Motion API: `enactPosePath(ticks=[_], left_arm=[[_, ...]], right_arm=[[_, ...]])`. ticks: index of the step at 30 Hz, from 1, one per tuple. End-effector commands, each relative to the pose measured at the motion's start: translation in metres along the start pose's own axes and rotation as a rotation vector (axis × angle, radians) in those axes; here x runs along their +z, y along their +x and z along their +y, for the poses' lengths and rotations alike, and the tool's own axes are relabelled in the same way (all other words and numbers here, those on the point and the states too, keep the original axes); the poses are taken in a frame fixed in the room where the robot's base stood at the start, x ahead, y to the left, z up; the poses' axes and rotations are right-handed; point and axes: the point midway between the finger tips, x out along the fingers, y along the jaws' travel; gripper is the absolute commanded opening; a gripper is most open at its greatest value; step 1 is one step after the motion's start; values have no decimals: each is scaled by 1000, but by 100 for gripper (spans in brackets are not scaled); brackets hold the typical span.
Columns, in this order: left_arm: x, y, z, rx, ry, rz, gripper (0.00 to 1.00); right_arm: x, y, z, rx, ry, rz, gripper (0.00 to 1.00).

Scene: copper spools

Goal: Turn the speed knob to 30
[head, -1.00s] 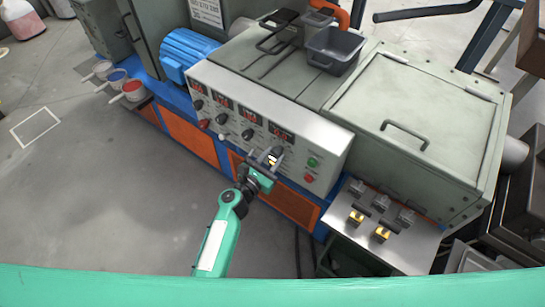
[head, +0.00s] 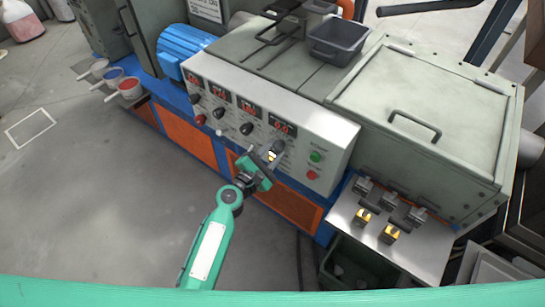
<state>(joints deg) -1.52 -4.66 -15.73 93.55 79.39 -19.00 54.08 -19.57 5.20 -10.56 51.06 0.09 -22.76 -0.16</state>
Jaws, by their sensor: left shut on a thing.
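A grey control panel (head: 330,142) on the machine carries a row of black knobs, each below a red digital display. The rightmost display (head: 282,128) seems to read 0.0, but its digits are small. My right gripper is not in view.
A green button (head: 316,156) and a red button (head: 311,175) sit right of the held knob. A metal shelf (head: 408,252) with small yellow-topped blocks stands lower right. A grey bin (head: 338,43) is on the machine top.

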Motion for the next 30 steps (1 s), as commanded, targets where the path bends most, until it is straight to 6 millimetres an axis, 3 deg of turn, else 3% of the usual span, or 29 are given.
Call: enactPosePath(ticks=[6,12,18,30], left_arm=[[-3,0,-2,1,207,-8,10],[-3,0,-1,1,398,-15,10],[-2,0,0,1,582,-22,10],[-1,0,1,1,846,-31,10]], right_arm=[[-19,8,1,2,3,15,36],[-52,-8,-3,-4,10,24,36],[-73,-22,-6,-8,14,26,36],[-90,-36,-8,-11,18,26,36]])
